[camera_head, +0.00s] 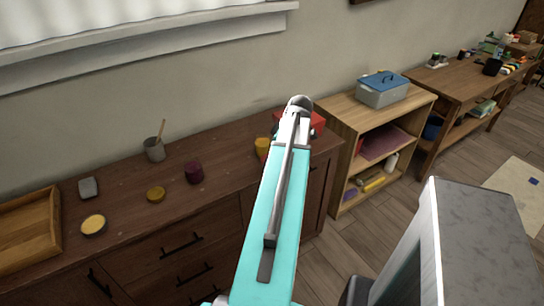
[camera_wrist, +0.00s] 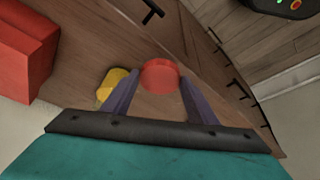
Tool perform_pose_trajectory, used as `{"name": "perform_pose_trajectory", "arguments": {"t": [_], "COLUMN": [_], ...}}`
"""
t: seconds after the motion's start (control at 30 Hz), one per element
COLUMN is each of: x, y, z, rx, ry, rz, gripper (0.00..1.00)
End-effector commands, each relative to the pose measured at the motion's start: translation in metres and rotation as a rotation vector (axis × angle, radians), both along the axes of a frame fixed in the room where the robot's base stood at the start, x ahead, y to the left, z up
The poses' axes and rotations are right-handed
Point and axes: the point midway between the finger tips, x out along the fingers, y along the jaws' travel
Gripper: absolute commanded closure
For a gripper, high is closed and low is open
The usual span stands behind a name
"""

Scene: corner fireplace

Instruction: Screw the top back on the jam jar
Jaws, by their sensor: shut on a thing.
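My gripper (camera_wrist: 160,77) is shut on a red round top (camera_wrist: 160,74) in the wrist view, with one finger on each side of it. What lies beneath the top is hidden. In the head view my arm covers the gripper and the top.
A yellow container (camera_head: 262,146) and a red box (camera_head: 316,121) are close to my arm; both show in the wrist view.

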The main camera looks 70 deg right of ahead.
Motion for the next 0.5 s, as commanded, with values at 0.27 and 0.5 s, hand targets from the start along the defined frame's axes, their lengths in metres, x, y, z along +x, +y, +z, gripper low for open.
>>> {"name": "perform_pose_trajectory", "arguments": {"t": [0.27, 0.5], "x": [0.0, 0.035], "y": [0.002, 0.012], "z": [0.0, 0.019], "rx": [0.012, 0.021], "ry": [0.002, 0.004], "rz": [0.021, 0.108], "gripper": [0.7, 0.7]}}
